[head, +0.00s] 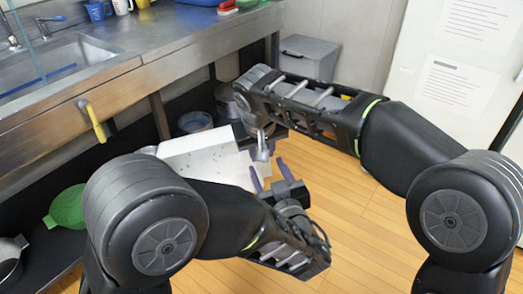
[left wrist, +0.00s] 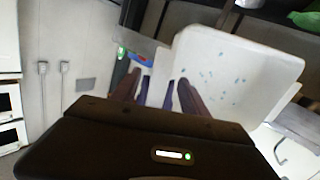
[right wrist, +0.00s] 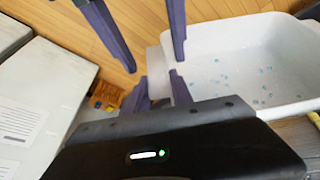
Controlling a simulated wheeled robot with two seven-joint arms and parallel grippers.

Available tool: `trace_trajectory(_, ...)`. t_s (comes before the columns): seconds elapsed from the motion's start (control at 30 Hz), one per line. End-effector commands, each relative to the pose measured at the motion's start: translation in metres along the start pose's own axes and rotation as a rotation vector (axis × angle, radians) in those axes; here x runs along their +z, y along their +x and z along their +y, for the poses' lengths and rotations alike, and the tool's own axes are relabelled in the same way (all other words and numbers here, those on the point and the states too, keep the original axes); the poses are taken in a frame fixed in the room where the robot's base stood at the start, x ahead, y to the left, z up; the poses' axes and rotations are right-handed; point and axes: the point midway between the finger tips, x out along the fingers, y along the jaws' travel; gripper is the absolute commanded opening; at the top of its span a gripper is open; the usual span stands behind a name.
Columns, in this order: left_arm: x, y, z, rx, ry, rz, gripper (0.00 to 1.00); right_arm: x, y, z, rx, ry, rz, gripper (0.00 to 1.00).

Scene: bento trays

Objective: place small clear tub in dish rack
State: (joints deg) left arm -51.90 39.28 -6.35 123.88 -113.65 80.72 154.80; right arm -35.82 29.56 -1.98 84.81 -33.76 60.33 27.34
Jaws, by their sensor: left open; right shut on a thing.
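A whitish tub (head: 195,148) with small blue-green specks is held up in front of the counter; it also shows in the left wrist view (left wrist: 225,75) and in the right wrist view (right wrist: 245,45). I take it to be the small clear tub, though it looks white. My right gripper (right wrist: 160,85) is shut on its near end wall. My left gripper (head: 268,178) is open, close to the same end, its fingertips pointing toward the right gripper. In the right wrist view its fingers hang near the tub's end. I cannot make out a dish rack.
A steel counter (head: 180,45) with a sink (head: 60,62) runs along the left and back, with mugs (head: 97,10) on top. A yellow handle (head: 96,122) hangs at its front. A green colander (head: 68,207) is on the lower shelf. A grey bin (head: 308,57) stands behind; wooden floor is clear.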

Motion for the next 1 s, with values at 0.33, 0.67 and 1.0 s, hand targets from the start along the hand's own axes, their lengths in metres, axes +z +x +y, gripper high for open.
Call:
trace_trajectory(0.33, -0.001, -0.051, 0.003, 0.009, 0.001, 0.002, 0.52, 0.000, 0.000, 0.000, 0.000, 0.000, 0.001, 0.00)
trace_trajectory(0.67, -0.001, -0.106, 0.002, 0.005, 0.000, 0.002, 0.52, 0.000, 0.000, 0.000, -0.001, 0.000, 0.001, 0.00)
trace_trajectory(1.0, 0.000, -0.116, 0.000, 0.000, 0.000, 0.000, 0.52, 0.000, 0.000, 0.000, -0.001, 0.000, 0.001, 0.00)
